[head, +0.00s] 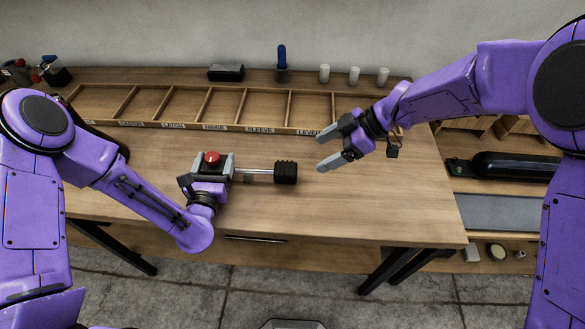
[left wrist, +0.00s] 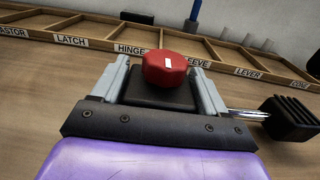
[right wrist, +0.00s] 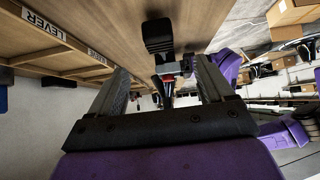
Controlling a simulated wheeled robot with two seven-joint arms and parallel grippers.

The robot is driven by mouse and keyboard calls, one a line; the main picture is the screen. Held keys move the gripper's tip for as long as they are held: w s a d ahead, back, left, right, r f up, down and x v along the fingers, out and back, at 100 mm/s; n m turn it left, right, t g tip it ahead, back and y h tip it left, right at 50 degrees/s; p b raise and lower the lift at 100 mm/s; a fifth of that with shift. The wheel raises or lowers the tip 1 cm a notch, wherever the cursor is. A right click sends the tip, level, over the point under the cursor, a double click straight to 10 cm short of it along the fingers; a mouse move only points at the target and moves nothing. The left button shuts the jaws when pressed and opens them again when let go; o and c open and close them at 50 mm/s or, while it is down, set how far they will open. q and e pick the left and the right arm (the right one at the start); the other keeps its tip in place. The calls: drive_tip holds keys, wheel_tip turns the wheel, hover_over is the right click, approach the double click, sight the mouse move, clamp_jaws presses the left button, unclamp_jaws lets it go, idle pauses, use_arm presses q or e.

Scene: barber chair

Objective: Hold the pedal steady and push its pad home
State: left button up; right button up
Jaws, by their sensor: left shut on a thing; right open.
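The pedal has a dark block (left wrist: 158,98) with a red knob (head: 211,158) on top, a bare metal rod (head: 255,171) running right, and a ribbed black pad (head: 285,173) at its end. My left gripper (head: 213,166) is shut on the block, one finger on each side; the knob also shows in the left wrist view (left wrist: 165,68). My right gripper (head: 329,150) is open and empty, to the right of the pad and apart from it. In the right wrist view the pad (right wrist: 158,36) lies ahead, beyond the fingertips and between their lines.
The wooden workbench (head: 330,210) is clear in front of the pedal. A labelled compartment tray (head: 270,130) runs behind it. White cylinders (head: 354,76), a blue-handled tool (head: 282,60) and a black box (head: 226,73) stand at the back. A black cylinder (head: 515,165) lies at right.

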sight(295, 168)
drive_tip(key=x, duration=1.1)
drive_tip(key=shift+w+a+f, duration=0.1)
drive_tip(key=shift+w+f, duration=0.15)
drive_tip(key=shift+f, duration=0.2)
